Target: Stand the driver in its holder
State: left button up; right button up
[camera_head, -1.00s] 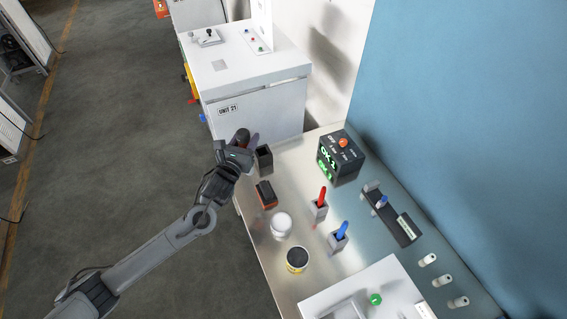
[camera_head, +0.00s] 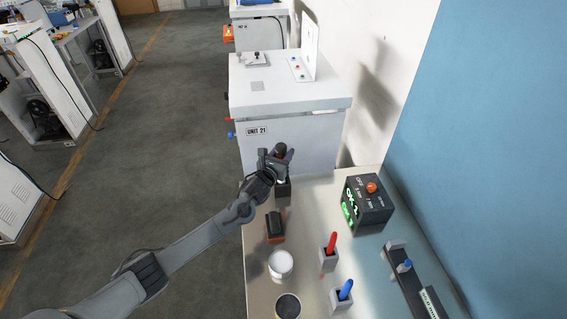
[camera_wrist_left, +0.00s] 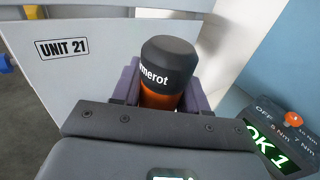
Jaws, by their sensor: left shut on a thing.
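The driver (camera_wrist_left: 168,75) has a black cap with pale lettering and an orange body in the left wrist view. In the head view its dark top (camera_head: 281,149) sticks up from my left gripper (camera_head: 277,163). The gripper is shut on the driver, with a finger on each side of it. The dark, box-shaped holder (camera_head: 283,190) stands at the table's far left corner, just below the gripper. The driver's lower end is hidden, so I cannot tell whether it is inside the holder. My right gripper is not in view.
A black box with a green "OK" display (camera_head: 367,202) stands to the right. A black-and-orange block (camera_head: 275,227), a white tub (camera_head: 281,265), and red (camera_head: 331,244) and blue (camera_head: 345,290) tools in grey blocks stand nearer. The UNIT 21 cabinet (camera_head: 285,140) is behind.

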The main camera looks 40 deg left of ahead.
pick_arm(q)
jog(key=shift+f, duration=1.9)
jog(key=o, duration=0.7)
jog(key=shift+f, duration=0.15)
jog(key=o, duration=0.5)
jog(key=shift+c, duration=0.2)
jog(key=shift+r, duration=0.2)
jog(key=v, duration=1.2)
jog(key=shift+p, duration=0.35)
